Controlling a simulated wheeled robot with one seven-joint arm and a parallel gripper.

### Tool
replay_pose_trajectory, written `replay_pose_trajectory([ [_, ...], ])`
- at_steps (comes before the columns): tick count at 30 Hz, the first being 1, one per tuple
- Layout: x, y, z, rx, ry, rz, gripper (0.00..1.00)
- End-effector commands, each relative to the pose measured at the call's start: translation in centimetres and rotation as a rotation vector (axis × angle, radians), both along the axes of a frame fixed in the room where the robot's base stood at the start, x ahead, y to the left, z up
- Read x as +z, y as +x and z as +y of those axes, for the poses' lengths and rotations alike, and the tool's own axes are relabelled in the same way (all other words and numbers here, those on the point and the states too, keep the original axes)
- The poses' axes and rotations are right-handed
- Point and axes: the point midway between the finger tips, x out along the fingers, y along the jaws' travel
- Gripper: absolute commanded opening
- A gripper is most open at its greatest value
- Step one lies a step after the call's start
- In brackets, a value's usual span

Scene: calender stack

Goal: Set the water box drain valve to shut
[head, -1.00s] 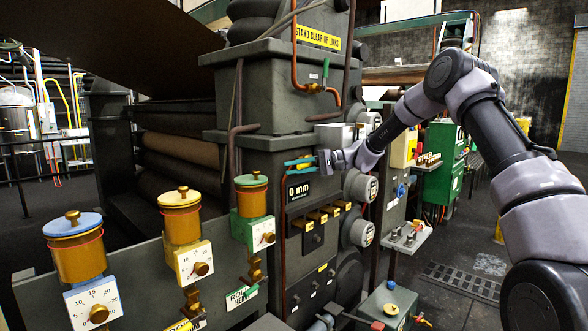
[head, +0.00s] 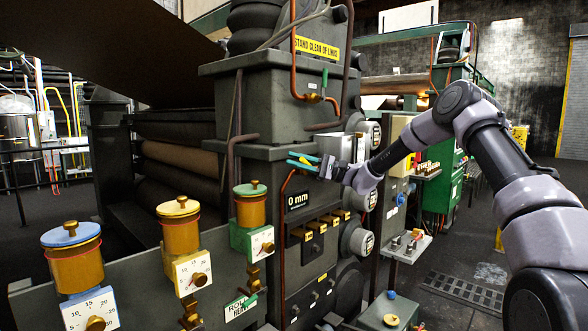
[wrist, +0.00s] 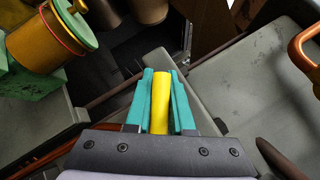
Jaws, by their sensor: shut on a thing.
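My gripper (head: 301,160) has teal fingers and is raised in front of the grey machine housing, above the "0 mm" display. In the wrist view the fingers (wrist: 160,98) are shut on a yellow bar-like piece (wrist: 161,102), which lies between them and sticks out near their tips. I cannot tell what it belongs to; no fixed mount shows at its end. No valve in view is clearly labelled as the water box drain valve. A small green-handled valve (head: 324,79) sits on a copper pipe above my gripper.
Three brass pots with blue (head: 70,234), yellow (head: 178,207) and green (head: 251,189) lids stand at left, with dials below. A low grey-green box with a yellow knob (head: 390,320) is at the bottom edge. Gauges and a small shelf (head: 405,246) project to the right of the housing.

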Motion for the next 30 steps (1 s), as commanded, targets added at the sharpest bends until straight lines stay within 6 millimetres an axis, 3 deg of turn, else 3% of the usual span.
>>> replay_pose_trajectory([
  [15,3.0,2.6,-2.1,-0.001,0.302,0.388,0.00],
  [30,4.1,5.1,-4.0,-0.001,0.534,0.686,0.00],
])
